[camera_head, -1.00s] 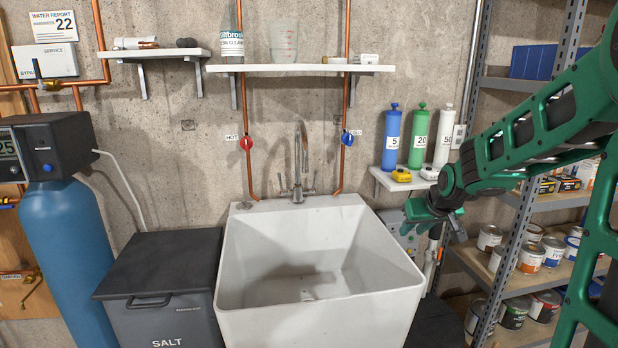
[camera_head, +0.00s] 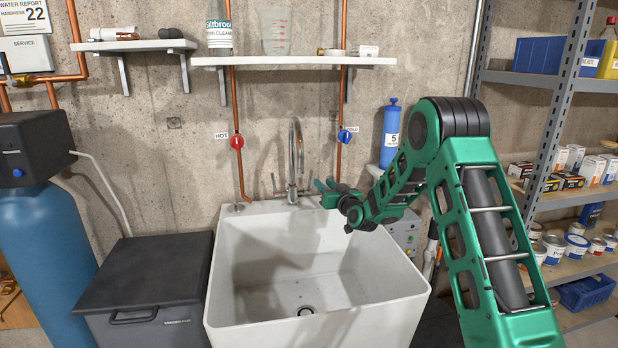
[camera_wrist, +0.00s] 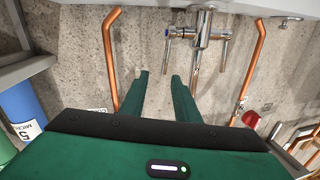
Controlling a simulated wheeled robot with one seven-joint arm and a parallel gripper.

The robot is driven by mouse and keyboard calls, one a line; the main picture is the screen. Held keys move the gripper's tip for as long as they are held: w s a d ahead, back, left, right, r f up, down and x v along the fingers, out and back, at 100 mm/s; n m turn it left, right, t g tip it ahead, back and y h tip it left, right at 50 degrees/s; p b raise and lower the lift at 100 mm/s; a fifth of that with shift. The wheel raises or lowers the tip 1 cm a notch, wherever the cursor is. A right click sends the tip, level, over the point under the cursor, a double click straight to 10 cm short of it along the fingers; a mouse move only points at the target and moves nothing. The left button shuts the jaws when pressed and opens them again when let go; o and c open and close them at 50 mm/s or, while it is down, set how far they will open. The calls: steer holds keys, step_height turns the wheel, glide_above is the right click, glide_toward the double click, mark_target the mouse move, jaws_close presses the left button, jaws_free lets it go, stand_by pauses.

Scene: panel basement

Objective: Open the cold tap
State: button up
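The chrome mixer tap (camera_head: 295,160) stands at the back of the white sink, with a lever on each side. It shows upside down in the wrist view (camera_wrist: 204,28). Its cold-side lever (camera_head: 310,184), on the right, is near my fingertips; in the wrist view this lever (camera_wrist: 167,50) hangs just ahead of the gap between them. My gripper (camera_head: 325,185) is open and empty, with its fingers apart in the wrist view (camera_wrist: 160,76). I cannot tell whether a finger touches the lever. A blue valve handle (camera_head: 345,136), labelled cold, is on the right copper pipe.
The sink (camera_head: 255,312) is empty below my arm. A red valve (camera_head: 237,142) sits on the left copper pipe. A shelf (camera_head: 300,61) is above the tap. A blue cylinder (camera_head: 390,135) and metal shelving (camera_head: 550,130) are at right.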

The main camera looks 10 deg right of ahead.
mark_target(311, 174)
steer(key=w+a, duration=0.1)
steer(key=w, duration=0.2)
steer(key=w+a, duration=0.1)
steer(key=w, duration=0.3)
steer(key=w+a, duration=0.1)
steer(key=w, duration=0.2)
steer(key=shift+w, duration=0.2)
